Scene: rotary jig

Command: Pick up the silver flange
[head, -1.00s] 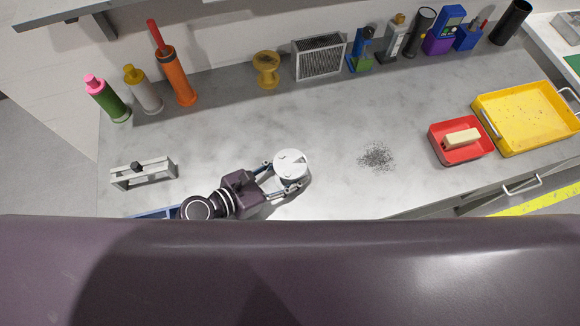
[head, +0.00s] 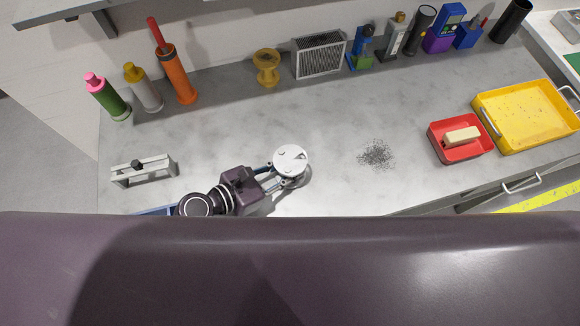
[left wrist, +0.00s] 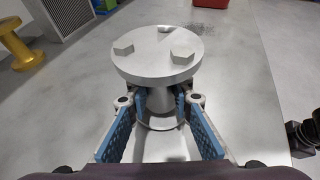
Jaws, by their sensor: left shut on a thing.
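The silver flange (head: 290,159) is a round metal disc with bolt heads on top and a narrower stem below. It is at the front of the grey worktop in the head view. My left gripper (head: 277,179) reaches it from the lower left. In the left wrist view the flange (left wrist: 157,56) is upright in front of the wrist, and the blue-padded fingers (left wrist: 160,108) are shut on its stem, under the disc. A ring shows around the stem's lower end. I cannot tell whether the flange is clear of the worktop.
A grey bracket with a black knob (head: 143,170) stands at the left. Bottles, a yellow spool (head: 267,69) and a grey filter box (head: 319,56) line the back. Dark filings (head: 376,155), a red tray (head: 461,151) and a yellow tray (head: 480,103) are to the right. The middle is clear.

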